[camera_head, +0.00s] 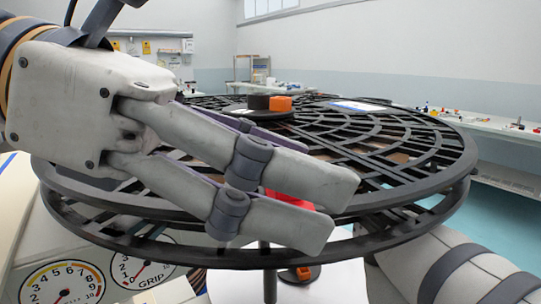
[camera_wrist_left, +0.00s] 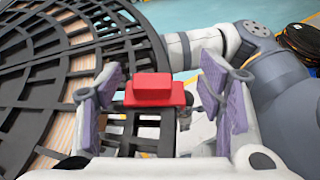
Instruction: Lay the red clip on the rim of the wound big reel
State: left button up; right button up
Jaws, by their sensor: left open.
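The big reel (camera_head: 420,165) lies flat, a black lattice disc on a post; copper-coloured winding shows through its spokes in the left wrist view (camera_wrist_left: 95,30). The red clip (camera_wrist_left: 155,90) is at the outer edge of the upper disc; whether it touches the rim is unclear. In the head view the clip (camera_head: 290,199) is mostly hidden behind my left fingers. My left gripper (camera_head: 333,212) is open over the near rim. In the left wrist view its purple-padded fingers (camera_wrist_left: 162,85) stand either side of the clip, with gaps on both sides. My right gripper is out of view.
A black and orange hub piece (camera_head: 269,103) stands at the reel's centre. Dials (camera_head: 60,285), one marked GRIP, sit below the reel at lower left. A bench with small items (camera_head: 490,125) runs along the right wall. Open floor shows at right.

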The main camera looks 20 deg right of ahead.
pick_arm(q)
jog(key=v, duration=1.2)
